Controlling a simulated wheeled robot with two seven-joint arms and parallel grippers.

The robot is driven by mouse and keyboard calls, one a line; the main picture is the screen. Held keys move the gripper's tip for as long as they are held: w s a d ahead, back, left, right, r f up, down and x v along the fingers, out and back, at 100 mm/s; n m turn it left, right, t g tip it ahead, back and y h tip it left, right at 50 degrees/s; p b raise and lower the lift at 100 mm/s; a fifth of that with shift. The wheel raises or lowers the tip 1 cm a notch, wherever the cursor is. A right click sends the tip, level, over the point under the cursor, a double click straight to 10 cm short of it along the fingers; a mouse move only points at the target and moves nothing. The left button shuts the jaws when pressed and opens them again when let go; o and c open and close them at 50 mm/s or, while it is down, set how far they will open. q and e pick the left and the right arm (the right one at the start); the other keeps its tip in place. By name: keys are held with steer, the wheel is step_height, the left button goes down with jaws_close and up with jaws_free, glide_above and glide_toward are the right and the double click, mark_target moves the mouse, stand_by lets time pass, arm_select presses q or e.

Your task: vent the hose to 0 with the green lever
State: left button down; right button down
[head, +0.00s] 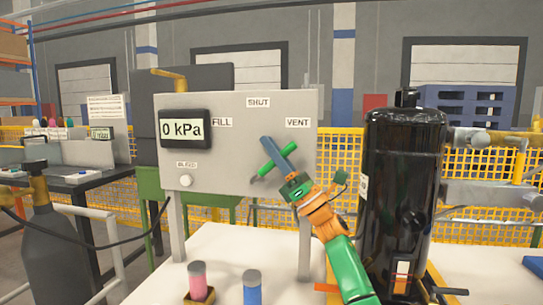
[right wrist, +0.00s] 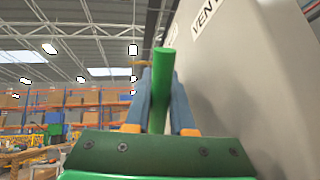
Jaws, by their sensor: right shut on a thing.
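The grey panel (head: 225,165) carries a display (head: 186,128) that reads 0 kPa, with labels FILL, SHUT and VENT. The green lever (head: 291,149) is on the panel's right half, slanted, its upper end toward the VENT label (head: 298,122). My right gripper (head: 271,153) is at the lever, its blue fingers across it. In the right wrist view the green lever (right wrist: 162,80) stands between the two fingers, and my right gripper (right wrist: 162,100) is shut on it. The fingers hide the lever's middle. My left gripper is not in view.
A black compressor tank (head: 402,190) stands right of the panel, close to my right arm. A pink-topped cylinder (head: 198,280) and a blue cylinder (head: 252,289) stand on the white table (head: 225,240) below. A dark gas bottle (head: 52,245) is at the left.

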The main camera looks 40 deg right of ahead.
stand_by(0.3)
steer(key=c, duration=1.1)
jaws_free()
steer(key=shift+o, duration=0.3)
steer(key=shift+w, duration=0.1)
